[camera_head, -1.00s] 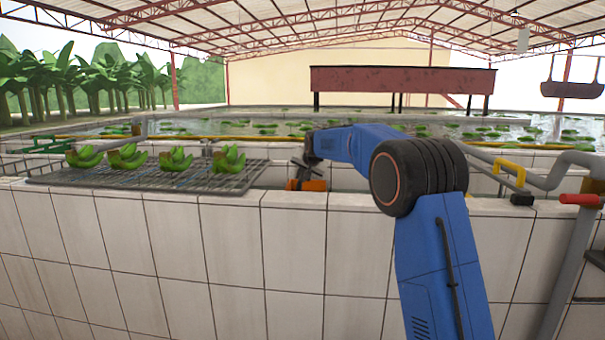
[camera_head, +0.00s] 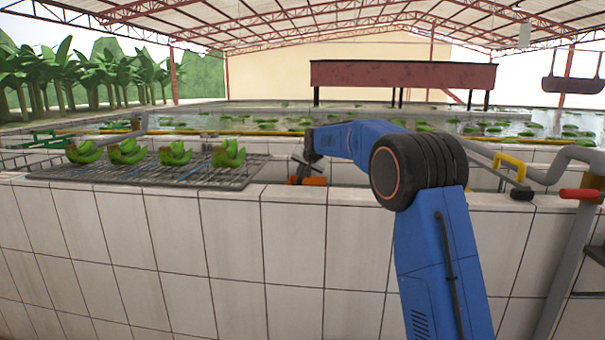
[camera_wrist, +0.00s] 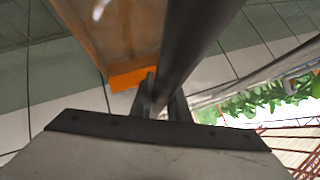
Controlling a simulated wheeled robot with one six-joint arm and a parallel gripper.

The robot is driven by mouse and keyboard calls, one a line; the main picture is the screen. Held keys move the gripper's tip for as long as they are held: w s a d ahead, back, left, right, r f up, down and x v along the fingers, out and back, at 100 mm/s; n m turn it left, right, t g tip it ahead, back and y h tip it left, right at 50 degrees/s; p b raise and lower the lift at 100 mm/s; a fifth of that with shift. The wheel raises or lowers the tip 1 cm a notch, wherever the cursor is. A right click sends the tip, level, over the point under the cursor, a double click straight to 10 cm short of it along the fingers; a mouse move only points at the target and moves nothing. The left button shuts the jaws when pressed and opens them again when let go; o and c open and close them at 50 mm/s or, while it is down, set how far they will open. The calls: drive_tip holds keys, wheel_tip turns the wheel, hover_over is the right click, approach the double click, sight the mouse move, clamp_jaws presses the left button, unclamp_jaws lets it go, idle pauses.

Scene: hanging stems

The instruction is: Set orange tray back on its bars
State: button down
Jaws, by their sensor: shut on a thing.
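The orange tray (camera_head: 314,181) shows in the head view only as a small orange strip just behind the tiled wall's top edge. The rest of it is hidden. My gripper (camera_head: 305,168) is at that strip, at the end of my blue arm. In the wrist view the tray's orange edge (camera_wrist: 130,78) and brownish face lie beside the fingers of my gripper (camera_wrist: 160,97). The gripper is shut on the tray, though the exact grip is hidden. A long dark bar crosses the fingers; I cannot tell what it belongs to.
A wire rack (camera_head: 110,178) with several green banana bunches (camera_head: 127,151) lies on the tiled wall (camera_head: 290,240), left of my gripper. A yellow handle (camera_head: 509,165) and a red-gripped pipe (camera_head: 580,194) stand at the right. A water basin with floating green pieces is behind.

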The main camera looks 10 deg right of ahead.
drive_tip(key=shift+f, duration=0.1)
drive_tip(key=c, duration=1.6)
unclamp_jaws()
drive_tip(key=shift+s, duration=0.1)
